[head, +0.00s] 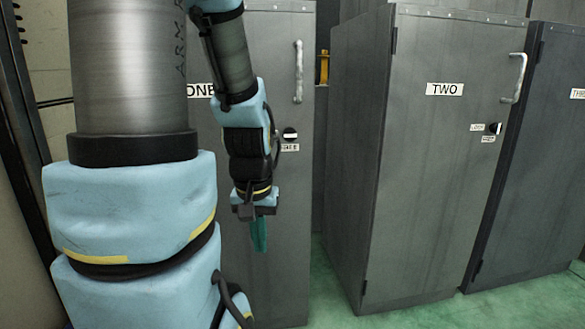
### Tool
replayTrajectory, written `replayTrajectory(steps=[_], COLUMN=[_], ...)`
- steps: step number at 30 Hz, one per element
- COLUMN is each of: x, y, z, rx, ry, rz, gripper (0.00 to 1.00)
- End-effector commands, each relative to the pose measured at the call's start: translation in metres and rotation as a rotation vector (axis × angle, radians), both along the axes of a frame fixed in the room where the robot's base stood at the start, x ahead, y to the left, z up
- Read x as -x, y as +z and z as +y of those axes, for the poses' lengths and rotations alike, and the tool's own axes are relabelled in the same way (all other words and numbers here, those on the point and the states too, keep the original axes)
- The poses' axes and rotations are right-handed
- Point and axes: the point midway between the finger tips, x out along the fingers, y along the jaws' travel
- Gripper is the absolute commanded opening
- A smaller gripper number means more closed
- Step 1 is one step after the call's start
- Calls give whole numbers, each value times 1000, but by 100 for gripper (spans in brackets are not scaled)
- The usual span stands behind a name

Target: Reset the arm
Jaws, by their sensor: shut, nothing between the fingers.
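My gripper (259,245) hangs at the end of my blue-padded arm, left of the picture's middle. Its teal fingers point down and are shut, with nothing seen between them. It is in front of the grey locker marked ONE (285,205). Whether the fingers touch the locker door cannot be told. My upper arm fills the left of the view and hides much of that locker.
Grey locker TWO (420,180) stands to the right, with a metal handle (515,78) and a small lock dial. A third locker (555,140) is at the right edge. The green floor (380,318) shows clear in front. A dark frame stands at far left.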

Motion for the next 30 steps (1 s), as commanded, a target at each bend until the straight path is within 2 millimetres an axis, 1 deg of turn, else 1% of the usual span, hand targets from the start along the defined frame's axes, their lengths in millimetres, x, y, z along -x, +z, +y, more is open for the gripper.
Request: replayTrajectory(steps=[1,8,11,24,27,30], x=[5,3,2,2,2,2], y=[13,61,87,222,249,271], z=[3,1,1,1,1,1], rx=[-3,-1,-1,-1,-1,-1], ry=[8,3,3,2,2,2], rz=[9,5,5,4,4,4], gripper=[0,0,0,0,0,0])
